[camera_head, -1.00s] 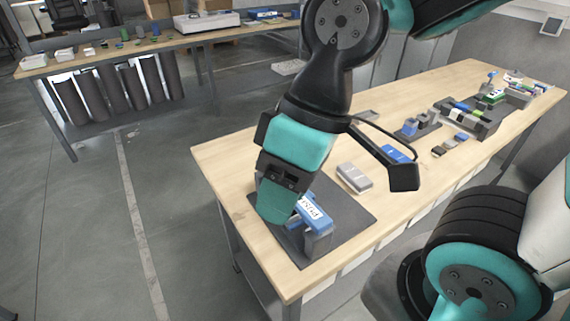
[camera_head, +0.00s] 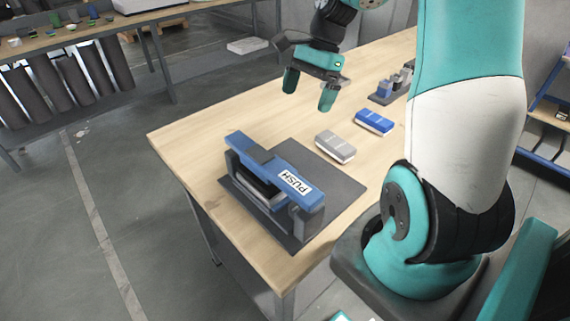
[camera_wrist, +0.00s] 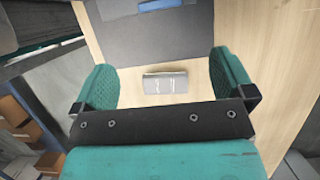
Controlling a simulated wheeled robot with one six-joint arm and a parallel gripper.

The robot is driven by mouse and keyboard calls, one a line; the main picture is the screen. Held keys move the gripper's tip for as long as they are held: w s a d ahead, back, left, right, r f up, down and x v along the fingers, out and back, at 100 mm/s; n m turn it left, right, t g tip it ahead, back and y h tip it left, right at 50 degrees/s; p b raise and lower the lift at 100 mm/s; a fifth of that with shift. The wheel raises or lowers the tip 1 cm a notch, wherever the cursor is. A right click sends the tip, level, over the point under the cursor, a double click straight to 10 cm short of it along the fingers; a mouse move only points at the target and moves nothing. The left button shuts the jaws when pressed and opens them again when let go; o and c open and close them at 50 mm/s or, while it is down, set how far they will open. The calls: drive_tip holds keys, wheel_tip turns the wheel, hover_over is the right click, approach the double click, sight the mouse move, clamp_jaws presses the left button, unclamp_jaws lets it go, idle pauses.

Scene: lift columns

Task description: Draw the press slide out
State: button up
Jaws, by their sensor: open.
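The press (camera_head: 275,172) stands on a dark mat (camera_head: 342,187) near the table's front left corner. It has a long blue bar labelled PUSH across grey uprights. A dark part with a pale edge (camera_head: 262,192) shows beneath the bar; I cannot tell for sure that it is the slide, or how far out it sits. My gripper (camera_head: 309,90) is open and empty, above the table beyond the press and clear of it. In the wrist view, its fingers stand wide apart, with a grey block (camera_wrist: 166,83) on the table in view between them.
The grey block (camera_head: 336,146) and a blue block (camera_head: 374,122) lie on the wooden table (camera_head: 195,125) right of the press. A small grey stand (camera_head: 388,92) is farther back. A second bench (camera_head: 60,38) stands at the back left. Table left of the press is clear.

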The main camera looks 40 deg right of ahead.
sight(285, 162)
drive_tip(key=x, duration=1.7)
